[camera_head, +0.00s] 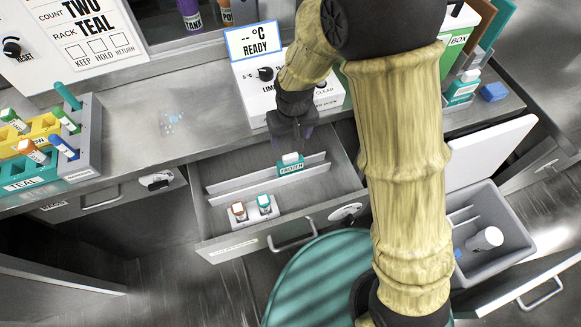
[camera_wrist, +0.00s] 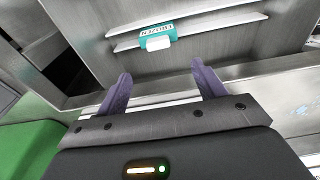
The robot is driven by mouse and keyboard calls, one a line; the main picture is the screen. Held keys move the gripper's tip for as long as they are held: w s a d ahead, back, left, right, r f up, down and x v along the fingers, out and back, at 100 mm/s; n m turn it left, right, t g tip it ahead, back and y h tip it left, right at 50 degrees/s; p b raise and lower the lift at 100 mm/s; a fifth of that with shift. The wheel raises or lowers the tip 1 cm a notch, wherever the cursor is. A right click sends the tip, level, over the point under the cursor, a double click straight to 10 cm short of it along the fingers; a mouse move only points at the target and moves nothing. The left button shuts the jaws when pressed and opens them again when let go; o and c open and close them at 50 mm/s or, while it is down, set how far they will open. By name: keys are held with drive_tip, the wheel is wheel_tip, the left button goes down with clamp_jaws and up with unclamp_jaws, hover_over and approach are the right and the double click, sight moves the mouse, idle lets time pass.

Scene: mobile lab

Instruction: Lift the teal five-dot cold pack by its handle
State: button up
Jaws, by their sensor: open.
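A teal pack (camera_head: 290,168) with a white handle or cap and a label reading FROZEN stands in the open drawer, against the dividers. It also shows in the wrist view (camera_wrist: 157,36), beyond my fingertips. A second teal pack (camera_head: 461,92) with a white top stands on the counter at the right. No dots are readable on either, so I cannot tell which has five. My gripper (camera_head: 304,131) is above the back of the drawer, behind and above the FROZEN pack. In the wrist view its purple fingers (camera_wrist: 163,82) are apart with nothing between them.
The drawer (camera_head: 330,203) also holds a brown-capped vial (camera_head: 238,210) and a teal-capped vial (camera_head: 264,204) near its front. A white READY device (camera_head: 258,92) stands behind. A tube rack (camera_head: 84,135) is at left. A grey bin (camera_head: 480,215) and teal round surface (camera_head: 318,285) lie lower.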

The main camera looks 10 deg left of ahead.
hover_over(291, 156)
drive_tip(key=f, duration=0.6)
drive_tip(key=shift+s+f, duration=0.3)
drive_tip(key=shift+s, duration=0.05)
drive_tip(key=f, duration=0.5)
drive_tip(key=shift+w+b, duration=0.35)
drive_tip(key=shift+b, duration=0.05)
clamp_jaws()
wheel_tip(291, 156, up, 10)
drive_tip(key=shift+p, duration=0.45)
idle(0.4)
